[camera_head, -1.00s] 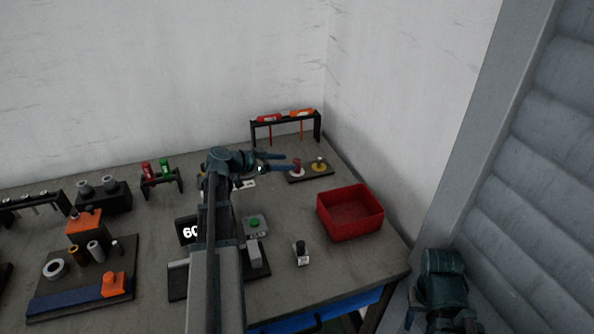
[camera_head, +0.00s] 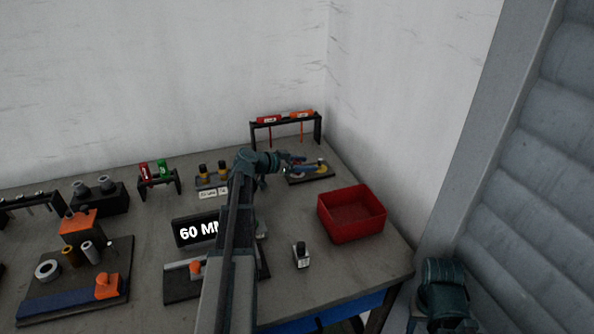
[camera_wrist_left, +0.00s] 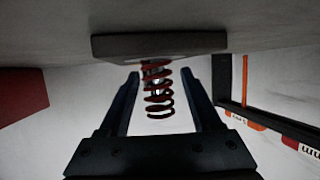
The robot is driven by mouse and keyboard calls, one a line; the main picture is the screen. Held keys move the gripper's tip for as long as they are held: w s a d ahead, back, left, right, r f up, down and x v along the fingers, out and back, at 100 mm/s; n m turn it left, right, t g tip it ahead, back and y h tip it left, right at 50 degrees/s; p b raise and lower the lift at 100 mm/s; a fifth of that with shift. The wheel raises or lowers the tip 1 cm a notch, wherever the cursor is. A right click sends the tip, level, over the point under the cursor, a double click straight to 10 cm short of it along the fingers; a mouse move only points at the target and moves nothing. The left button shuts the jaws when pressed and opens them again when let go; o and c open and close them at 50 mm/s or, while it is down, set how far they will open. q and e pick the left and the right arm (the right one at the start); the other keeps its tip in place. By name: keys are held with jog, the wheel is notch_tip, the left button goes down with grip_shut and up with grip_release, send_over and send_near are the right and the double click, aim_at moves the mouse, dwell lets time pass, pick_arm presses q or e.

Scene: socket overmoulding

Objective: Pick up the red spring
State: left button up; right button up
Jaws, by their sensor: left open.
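The red spring (camera_wrist_left: 157,90) shows in the left wrist view, standing on a dark base plate (camera_wrist_left: 205,43) that appears at the top of that view. My left gripper (camera_wrist_left: 162,82) is open, with one finger on each side of the spring. Gaps show between the coils and both fingers. In the head view my left gripper (camera_head: 303,164) is over the same small dark plate (camera_head: 325,173) at the back right of the table, and it mostly hides the red spring. A yellow-based part (camera_head: 321,164) stands beside it on the plate.
A red bin (camera_head: 350,228) stands in front of the plate, to the right. A black rack (camera_head: 252,133) with red and orange tools stands behind it. A "60 MM" display (camera_head: 190,232) is left of my arm. My right arm is at the lower right, off the table.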

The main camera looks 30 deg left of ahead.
pick_arm(q)
jog(key=shift+c, duration=0.2)
grip_shut()
jog(key=shift+r, duration=0.1)
notch_tip(320, 180, up, 10)
jog(key=p, duration=1)
